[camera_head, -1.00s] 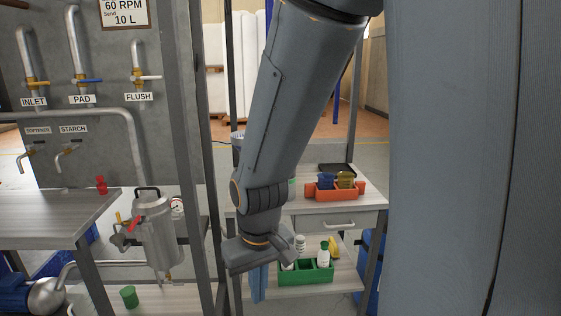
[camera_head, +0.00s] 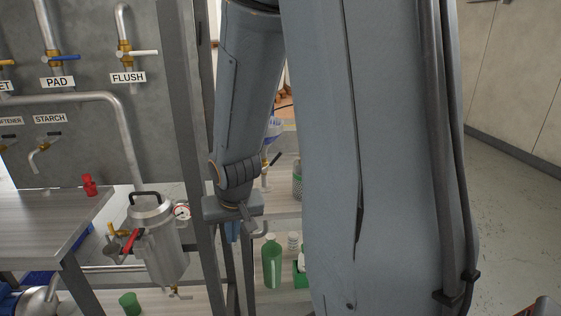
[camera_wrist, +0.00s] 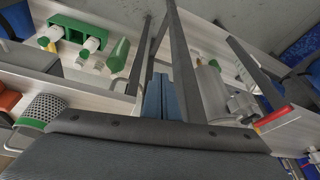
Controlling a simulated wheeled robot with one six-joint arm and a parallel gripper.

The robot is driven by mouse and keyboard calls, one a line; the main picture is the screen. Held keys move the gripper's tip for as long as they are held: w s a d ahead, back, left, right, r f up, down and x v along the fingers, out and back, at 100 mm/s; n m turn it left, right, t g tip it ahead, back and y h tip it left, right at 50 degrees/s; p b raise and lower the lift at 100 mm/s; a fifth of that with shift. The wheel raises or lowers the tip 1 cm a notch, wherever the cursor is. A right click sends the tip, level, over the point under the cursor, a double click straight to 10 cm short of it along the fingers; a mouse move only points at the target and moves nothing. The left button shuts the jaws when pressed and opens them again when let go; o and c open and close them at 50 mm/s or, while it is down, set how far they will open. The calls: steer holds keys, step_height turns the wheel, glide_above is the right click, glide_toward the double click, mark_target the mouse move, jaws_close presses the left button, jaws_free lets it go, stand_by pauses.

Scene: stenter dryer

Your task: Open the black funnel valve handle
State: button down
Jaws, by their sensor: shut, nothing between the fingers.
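The black valve handle (camera_head: 276,159) shows in the head view as a short dark lever, slanting up to the right. It sits at a brass fitting below a clear funnel with blue in it (camera_head: 272,130), partly hidden behind my arm. The wrist view shows the closed fingers (camera_wrist: 160,95); I cannot make out the black handle there.
A dark metal post (camera_head: 201,200) stands just left of my gripper. A steel vessel (camera_head: 160,245) with a red-handled valve (camera_head: 131,241) is further left. A green bottle (camera_head: 271,262) stands on the lower shelf. The wrist view shows a green crate (camera_wrist: 75,28) and a perforated cup (camera_wrist: 42,110).

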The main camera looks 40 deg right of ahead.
steer(key=w+d+m+t, duration=0.2)
steer(key=w+d+m, duration=0.1)
steer(key=d, duration=0.3)
steer(key=w+d+f+m+t+b, duration=0.1)
steer(key=w+d+m+t, duration=0.2)
steer(key=w+d, duration=0.2)
steer(key=w+d+m+t, duration=0.3)
steer(key=w+d, duration=0.2)
steer(key=d, duration=0.3)
steer(key=shift+d+f+m+h, duration=0.15)
steer(key=shift+d+m+h, duration=0.15)
steer(key=shift+h, duration=0.1)
steer(key=d+m+t, duration=0.2)
steer(key=d, duration=0.1)
steer(key=s+d+r+m+t+b, duration=0.1)
steer(key=d, duration=0.1)
steer(key=shift+d+m+t, duration=0.25)
steer(key=shift+m+t, duration=0.05)
steer(key=shift+m, duration=0.1)
steer(key=s+d+r+m+t+y, duration=0.1)
steer(key=s+d+r+m+t, duration=0.2)
steer(key=s+d+m+t, duration=0.3)
steer(key=p, duration=0.2)
glide_toward(272, 162)
steer(key=w+d+r, duration=0.4)
steer(key=shift+w+d+r+g, duration=0.15)
steer(key=shift+r+g, duration=0.1)
steer(key=shift+g, duration=0.15)
